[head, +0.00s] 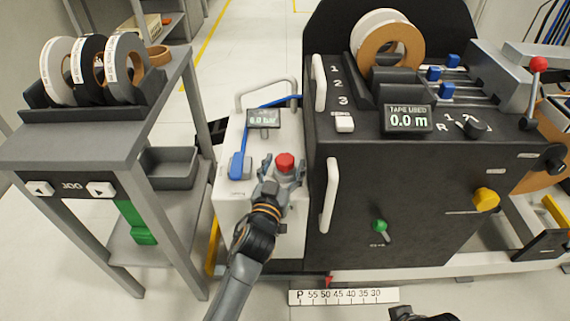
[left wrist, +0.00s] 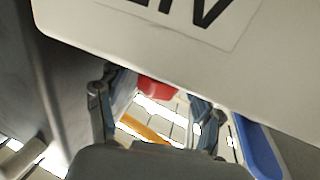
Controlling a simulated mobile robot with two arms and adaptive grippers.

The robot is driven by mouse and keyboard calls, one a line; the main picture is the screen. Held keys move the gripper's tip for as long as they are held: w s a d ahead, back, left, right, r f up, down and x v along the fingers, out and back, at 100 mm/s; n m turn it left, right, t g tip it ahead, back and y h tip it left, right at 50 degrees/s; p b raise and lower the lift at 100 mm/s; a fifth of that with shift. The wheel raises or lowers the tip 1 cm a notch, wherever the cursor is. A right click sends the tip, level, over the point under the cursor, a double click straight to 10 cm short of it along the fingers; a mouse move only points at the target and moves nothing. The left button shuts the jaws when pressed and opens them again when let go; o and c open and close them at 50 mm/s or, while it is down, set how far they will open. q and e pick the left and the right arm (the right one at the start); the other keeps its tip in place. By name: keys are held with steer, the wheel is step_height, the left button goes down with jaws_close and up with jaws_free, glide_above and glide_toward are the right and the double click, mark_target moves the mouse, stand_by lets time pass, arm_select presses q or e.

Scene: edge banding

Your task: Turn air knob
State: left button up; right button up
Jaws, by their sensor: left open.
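A red round knob (head: 285,159) sits on the white air unit (head: 232,200), left of the black machine. My left gripper (head: 282,168) is open, with its fingers on either side of the red knob; I cannot tell whether they touch it. In the left wrist view the red knob (left wrist: 157,88) shows between the two open fingers, partly hidden by a white panel (left wrist: 150,35). A small display (head: 263,118) on the unit shows a reading in bar. A dark part of my right arm (head: 422,314) shows at the bottom edge; its fingers cannot be made out.
A blue handle (head: 239,166) and blue hose stand left of the knob on the unit. The black machine (head: 345,190) with a white handle (head: 330,195) is close on the right. A grey cart (head: 90,140) with tape rolls stands on the left.

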arm_select(q)
steer(key=shift+w+d, duration=0.2)
steer(key=shift+w, duration=0.4)
arm_select(e)
steer(key=shift+f, duration=0.1)
arm_select(q)
steer(key=c, duration=1.1)
steer(key=shift+r+p, duration=0.15)
steer(key=shift+p, duration=0.3)
steer(key=shift+c, duration=0.2)
steer(key=m+g+h+p, duration=0.1)
steer(key=m+h+p, duration=0.1)
steer(key=h+p, duration=0.1)
steer(key=shift+p, duration=0.5)
arm_select(e)
steer(key=s+x, duration=0.1)
steer(key=x, duration=0.8)
steer(key=shift+a+f+g, duration=0.15)
steer(key=shift+f+g, duration=0.15)
steer(key=shift+f, duration=0.25)
steer(key=shift+s, duration=0.1)
